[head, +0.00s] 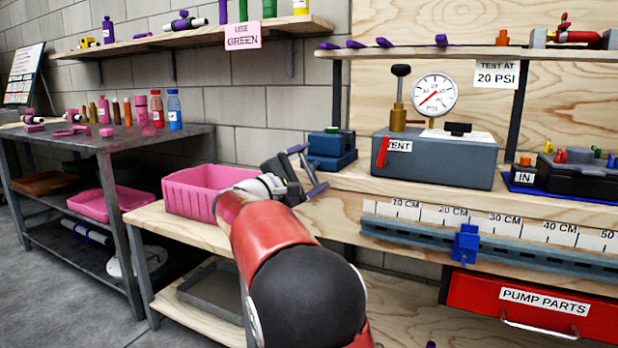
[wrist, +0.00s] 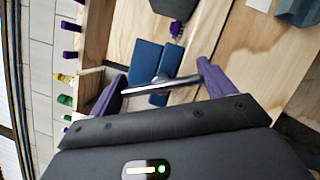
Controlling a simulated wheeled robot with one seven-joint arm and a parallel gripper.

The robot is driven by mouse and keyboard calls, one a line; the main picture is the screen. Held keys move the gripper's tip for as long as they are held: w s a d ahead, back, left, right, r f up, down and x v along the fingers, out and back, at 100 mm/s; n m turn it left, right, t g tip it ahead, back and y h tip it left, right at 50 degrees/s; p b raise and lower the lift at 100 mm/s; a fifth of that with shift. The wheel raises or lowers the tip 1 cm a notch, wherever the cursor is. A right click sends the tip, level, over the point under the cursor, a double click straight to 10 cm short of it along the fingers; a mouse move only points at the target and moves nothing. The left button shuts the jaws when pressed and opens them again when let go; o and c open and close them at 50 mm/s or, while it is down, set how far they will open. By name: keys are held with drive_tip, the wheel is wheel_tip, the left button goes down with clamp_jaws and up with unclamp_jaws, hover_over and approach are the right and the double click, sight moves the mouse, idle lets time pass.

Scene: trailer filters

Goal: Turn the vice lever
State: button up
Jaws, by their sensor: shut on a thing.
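The blue vice (head: 330,146) stands on the wooden bench in the head view, just behind and right of my gripper (head: 306,170). In the wrist view the vice (wrist: 147,58) is two blue blocks beyond the fingers. Its lever (wrist: 158,87), a thin silver bar, runs across between the two purple fingertips. My gripper (wrist: 162,86) is shut on the lever, one finger at each end, and the fingers stand wide apart. In the head view I cannot make out the lever.
A pink bin (head: 195,192) stands left of my gripper. A grey-blue test box (head: 435,160) with a gauge (head: 434,94) stands to the right. A metal rail (head: 500,254) with a blue slider (head: 466,244) runs along the bench front. An upper shelf (head: 420,52) hangs above.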

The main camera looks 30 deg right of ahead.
drive_tip(key=m, duration=0.2)
drive_tip(key=m+g+y+b, duration=0.1)
drive_tip(key=m, duration=0.1)
drive_tip(key=shift+f+m+y, duration=0.15)
drive_tip(key=shift+m+y, duration=0.15)
drive_tip(key=shift+m, duration=0.1)
drive_tip(key=shift+m+g+y+b, duration=0.3)
drive_tip(key=shift+m+y+b, duration=0.4)
drive_tip(key=shift+m, duration=1)
drive_tip(key=o, duration=0.9)
drive_tip(key=v, duration=0.7)
drive_tip(key=shift+a, duration=0.4)
drive_tip(key=shift+s, duration=0.15)
